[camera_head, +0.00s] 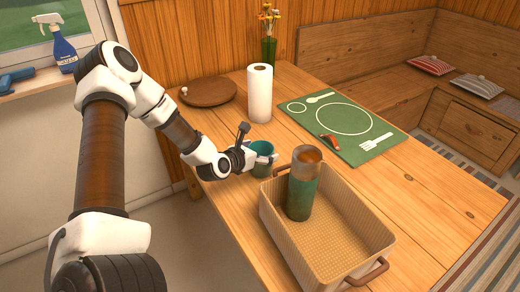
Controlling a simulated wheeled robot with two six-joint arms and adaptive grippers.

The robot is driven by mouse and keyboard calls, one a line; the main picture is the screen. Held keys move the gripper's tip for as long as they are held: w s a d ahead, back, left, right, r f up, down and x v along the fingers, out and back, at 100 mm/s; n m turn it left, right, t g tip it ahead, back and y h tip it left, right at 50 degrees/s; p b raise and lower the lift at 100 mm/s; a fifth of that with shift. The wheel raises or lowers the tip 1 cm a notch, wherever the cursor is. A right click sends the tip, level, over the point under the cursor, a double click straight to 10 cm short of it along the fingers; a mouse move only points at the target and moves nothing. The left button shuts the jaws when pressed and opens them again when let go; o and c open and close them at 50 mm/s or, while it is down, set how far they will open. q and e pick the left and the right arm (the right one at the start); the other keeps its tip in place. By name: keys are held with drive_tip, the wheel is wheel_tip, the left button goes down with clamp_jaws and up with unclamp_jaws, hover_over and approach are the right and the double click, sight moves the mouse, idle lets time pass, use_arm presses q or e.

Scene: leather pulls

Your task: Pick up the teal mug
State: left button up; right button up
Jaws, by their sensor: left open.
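The teal mug (262,164) stands upright on the wooden table, just behind the left corner of a woven basket. My left gripper (262,157) is open at the mug, with its fingers at the rim and upper side. Part of the mug is hidden behind the fingers. I cannot tell whether the fingers touch it. My right gripper is not in view.
The basket (345,262) holds a tall teal-and-brown bottle (302,188) close to the mug. Bare table lies left of the placemat.

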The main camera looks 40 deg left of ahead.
use_arm(q)
drive_tip(key=c, duration=1.2)
drive_tip(key=shift+r, duration=0.15)
